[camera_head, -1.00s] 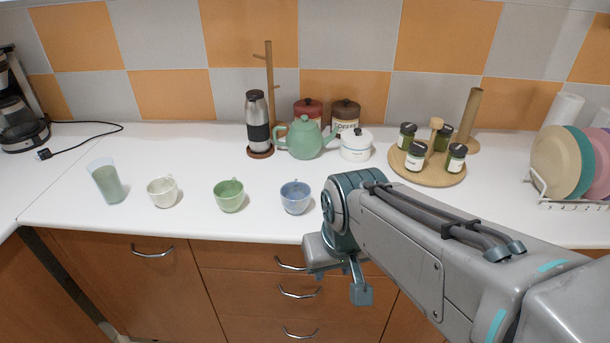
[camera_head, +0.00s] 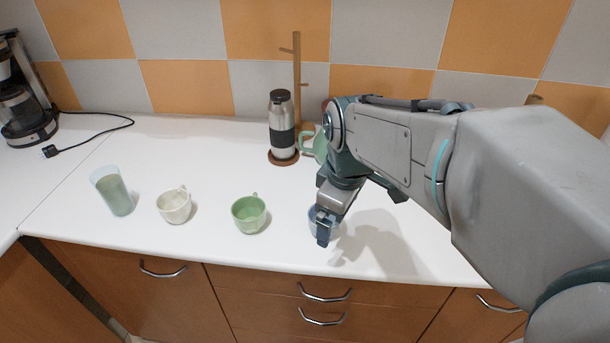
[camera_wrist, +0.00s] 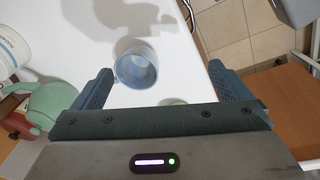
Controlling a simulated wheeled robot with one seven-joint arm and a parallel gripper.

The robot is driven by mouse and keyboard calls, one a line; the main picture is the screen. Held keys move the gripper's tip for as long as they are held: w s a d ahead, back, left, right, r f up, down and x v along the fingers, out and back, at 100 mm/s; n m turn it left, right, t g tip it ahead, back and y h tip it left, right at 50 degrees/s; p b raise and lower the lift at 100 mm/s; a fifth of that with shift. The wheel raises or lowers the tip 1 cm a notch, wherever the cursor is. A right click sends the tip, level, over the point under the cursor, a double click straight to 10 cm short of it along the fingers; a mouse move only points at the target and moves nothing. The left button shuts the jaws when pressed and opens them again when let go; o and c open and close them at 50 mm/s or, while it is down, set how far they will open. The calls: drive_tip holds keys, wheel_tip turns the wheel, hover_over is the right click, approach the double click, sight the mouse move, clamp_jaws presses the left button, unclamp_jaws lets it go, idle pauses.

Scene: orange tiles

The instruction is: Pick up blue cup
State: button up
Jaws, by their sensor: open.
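The blue cup (camera_head: 313,218) stands upright near the front edge of the white counter, mostly hidden behind my gripper (camera_head: 332,213) in the head view. In the wrist view the blue cup (camera_wrist: 136,66) shows from above, between the two fingers and somewhat beyond their tips. My gripper (camera_wrist: 167,84) is open and empty, with one finger on each side of the picture. It is above the cup; I cannot tell the exact height left between them.
A green cup (camera_head: 249,214), a white cup (camera_head: 174,206) and a glass (camera_head: 113,191) stand to the left. A steel flask (camera_head: 281,125) is behind. The green teapot (camera_head: 318,146) is partly hidden by my arm. The counter's front edge is close.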

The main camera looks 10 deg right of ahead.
drive_tip(key=w+r+n+g+p, duration=0.1)
drive_tip(key=w+r+n+g, duration=0.1)
drive_tip(key=w+n, duration=0.95)
drive_tip(key=s+f+n, duration=0.1)
drive_tip(key=f, duration=0.1)
drive_tip(key=f+n, duration=0.1)
drive_tip(key=f, duration=0.2)
drive_tip(key=s+f+n, duration=0.1)
drive_tip(key=f, duration=0.2)
drive_tip(key=shift+s+d, duration=0.1)
drive_tip(key=shift+s, duration=0.25)
drive_tip(key=f, duration=0.2)
drive_tip(key=s+f, duration=0.1)
drive_tip(key=f, duration=0.1)
drive_tip(key=shift+f, duration=0.2)
drive_tip(key=shift+w+f, duration=0.1)
drive_tip(key=shift+f, duration=0.35)
drive_tip(key=c, duration=1.1)
